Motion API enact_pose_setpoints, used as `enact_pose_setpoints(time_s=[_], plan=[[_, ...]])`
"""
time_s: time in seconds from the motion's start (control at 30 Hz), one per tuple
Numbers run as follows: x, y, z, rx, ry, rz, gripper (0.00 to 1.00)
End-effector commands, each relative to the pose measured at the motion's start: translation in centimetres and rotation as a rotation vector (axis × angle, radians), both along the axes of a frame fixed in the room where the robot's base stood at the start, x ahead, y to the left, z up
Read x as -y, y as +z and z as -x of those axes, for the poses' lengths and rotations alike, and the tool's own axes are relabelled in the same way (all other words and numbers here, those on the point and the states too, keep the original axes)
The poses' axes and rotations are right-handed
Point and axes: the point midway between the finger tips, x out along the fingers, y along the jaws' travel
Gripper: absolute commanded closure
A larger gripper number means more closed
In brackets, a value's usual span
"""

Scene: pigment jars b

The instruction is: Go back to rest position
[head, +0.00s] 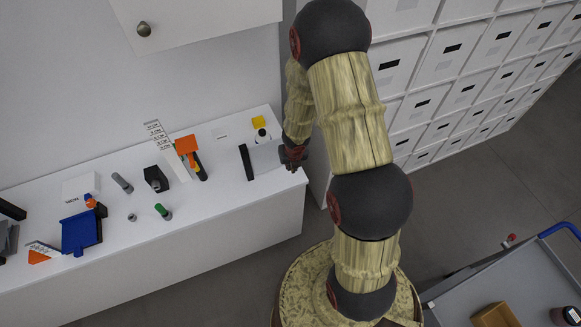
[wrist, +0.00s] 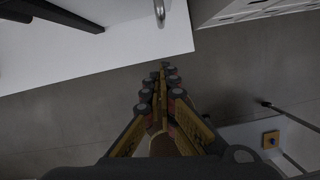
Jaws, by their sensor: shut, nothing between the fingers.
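My gripper (head: 292,160) is at the right end of the white counter (head: 235,205), near its edge, with my arm reaching to it from the lower right. In the wrist view the fingers of my gripper (wrist: 163,78) meet, and nothing shows between their tips. Below them is bare grey floor, with the counter corner at the upper left. In the head view my arm hides part of the wall and floor behind it.
A black upright piece (head: 246,162) stands on the counter close to my gripper. A cabinet of white drawers (head: 450,50) is at the back right. A blue-handled cart (head: 520,275) stands at the lower right.

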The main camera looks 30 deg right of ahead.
Motion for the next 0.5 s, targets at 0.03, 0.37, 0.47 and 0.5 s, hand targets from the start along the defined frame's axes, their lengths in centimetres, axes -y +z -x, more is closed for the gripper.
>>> enact_pose_setpoints(time_s=[0.03,0.37,0.47,0.5], plan=[[-0.1,1.1,0.1,0.000,0.001,0.000,1.00],[-0.2,2.4,0.6,-0.001,0.000,0.000,1.00],[-0.2,2.4,0.6,-0.001,0.000,0.000,1.00],[-0.2,2.4,0.6,-0.001,-0.001,-0.001,1.00]])
